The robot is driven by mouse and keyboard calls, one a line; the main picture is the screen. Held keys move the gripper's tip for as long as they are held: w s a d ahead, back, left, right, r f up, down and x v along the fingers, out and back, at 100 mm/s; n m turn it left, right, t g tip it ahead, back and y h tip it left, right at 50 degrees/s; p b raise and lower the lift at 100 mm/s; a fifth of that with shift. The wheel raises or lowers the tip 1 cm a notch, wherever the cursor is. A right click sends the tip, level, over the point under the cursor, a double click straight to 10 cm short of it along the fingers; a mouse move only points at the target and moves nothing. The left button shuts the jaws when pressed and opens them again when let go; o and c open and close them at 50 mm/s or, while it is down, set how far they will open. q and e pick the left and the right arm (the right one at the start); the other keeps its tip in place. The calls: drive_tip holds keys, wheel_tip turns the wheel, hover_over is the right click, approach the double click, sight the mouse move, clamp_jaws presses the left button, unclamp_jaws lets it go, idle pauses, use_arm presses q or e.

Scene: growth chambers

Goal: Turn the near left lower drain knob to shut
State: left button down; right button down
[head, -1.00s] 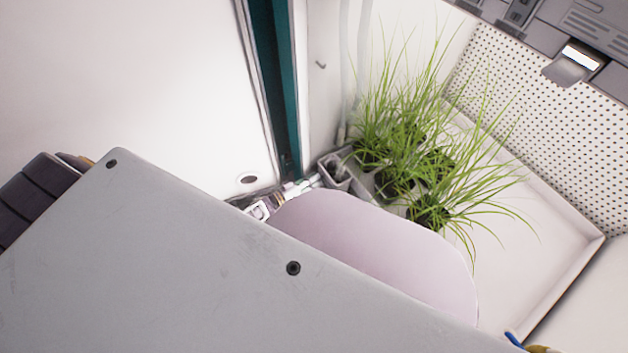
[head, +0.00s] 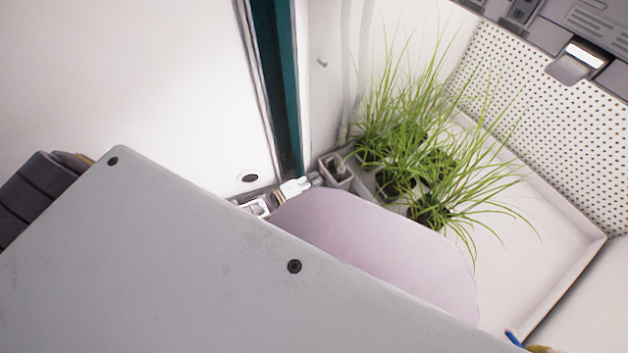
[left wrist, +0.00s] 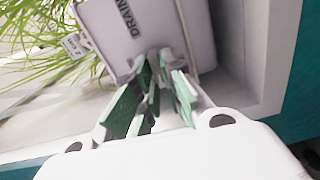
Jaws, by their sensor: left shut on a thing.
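The drain box (head: 335,169) is a small pale box at the chamber's near left corner, beside the door frame. In the left wrist view its face (left wrist: 108,32) carries the word DRAIN. My left gripper (head: 308,182) reaches the box from the left, past the grey panel. In the left wrist view its green-padded fingers (left wrist: 154,95) are closed together just below the DRAIN label, on the drain knob. The knob is mostly hidden between the fingers, so its angle cannot be read. My right gripper is not in view.
Grass plants (head: 425,165) in dark pots stand right of the box on a white tray (head: 560,240). A perforated wall (head: 545,85) rises behind. A teal door edge (head: 277,90) stands close to the left gripper. A large grey panel fills the lower left.

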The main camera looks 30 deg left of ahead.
use_arm(q)
drive_tip(key=shift+a+f+n, duration=0.1)
drive_tip(key=shift+a+n, duration=0.15)
drive_tip(key=shift+n, duration=0.35)
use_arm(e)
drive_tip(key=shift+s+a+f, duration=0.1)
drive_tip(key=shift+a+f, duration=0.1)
use_arm(q)
drive_tip(key=c, duration=1.5)
unclamp_jaws()
drive_tip(key=shift+d, duration=0.1)
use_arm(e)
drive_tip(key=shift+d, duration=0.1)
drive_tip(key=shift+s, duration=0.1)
use_arm(q)
drive_tip(key=shift+v, duration=5.95)
drive_tip(key=shift+f, duration=0.1)
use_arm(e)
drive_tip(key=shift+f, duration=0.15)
